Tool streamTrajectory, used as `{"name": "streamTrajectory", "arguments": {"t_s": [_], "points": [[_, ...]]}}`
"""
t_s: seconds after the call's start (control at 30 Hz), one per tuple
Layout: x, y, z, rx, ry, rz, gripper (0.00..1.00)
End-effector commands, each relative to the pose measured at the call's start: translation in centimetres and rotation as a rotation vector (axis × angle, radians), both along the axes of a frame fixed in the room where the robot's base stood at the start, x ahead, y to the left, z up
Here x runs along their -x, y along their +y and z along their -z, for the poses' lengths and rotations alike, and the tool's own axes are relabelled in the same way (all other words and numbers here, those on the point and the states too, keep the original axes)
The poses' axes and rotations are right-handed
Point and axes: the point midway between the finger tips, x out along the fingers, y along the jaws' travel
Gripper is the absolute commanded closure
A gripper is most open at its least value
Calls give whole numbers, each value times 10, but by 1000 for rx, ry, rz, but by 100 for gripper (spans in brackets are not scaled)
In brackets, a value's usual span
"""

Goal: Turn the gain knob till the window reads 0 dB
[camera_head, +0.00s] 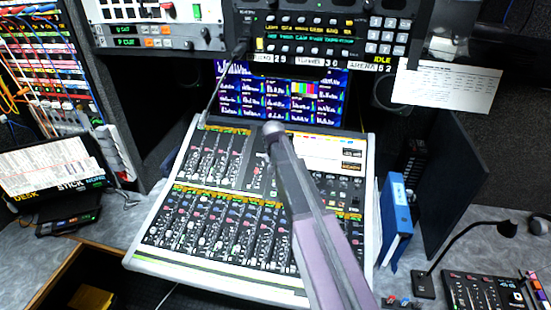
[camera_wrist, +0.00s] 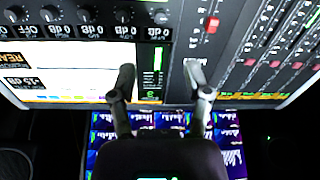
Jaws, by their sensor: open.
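The mixing desk (camera_head: 150,230) fills the middle of the head view. In the wrist view, which looks at it upside down, a row of dark round knobs (camera_wrist: 87,14) runs along the upper left, with small windows reading 0 dB (camera_wrist: 90,31) beside them. A separate window on the pale panel appears to read -15 dB (camera_wrist: 17,82); in the head view it is a tiny window (camera_head: 352,154). I cannot tell which knob is the gain knob. My gripper (camera_wrist: 160,67) is open and empty over the panel, apart from the knobs. In the head view my arm hides part of the desk.
Red-capped faders (camera_wrist: 212,26) fill the wrist view's right side. Screens (camera_head: 240,95) stand behind the desk. A thin gooseneck (camera_head: 222,85) leans over its back left. A blue binder (camera_head: 396,215) stands right of it, near another gooseneck microphone (camera_head: 465,235).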

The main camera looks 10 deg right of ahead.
Motion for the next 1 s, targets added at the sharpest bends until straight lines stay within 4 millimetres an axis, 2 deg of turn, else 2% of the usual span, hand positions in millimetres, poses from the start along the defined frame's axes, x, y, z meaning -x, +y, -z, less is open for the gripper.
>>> {"name": "streamTrajectory", "arguments": {"t_s": [0.1, 0.2, 0.47, 1.0], "points": [[3, 1, -10, 0, 0, 0, 37], [14, 0, 1, 0, 12, -5, 37], [41, -3, 15, 0, 50, -24, 37], [110, -6, 50, -4, 141, -74, 37]]}}
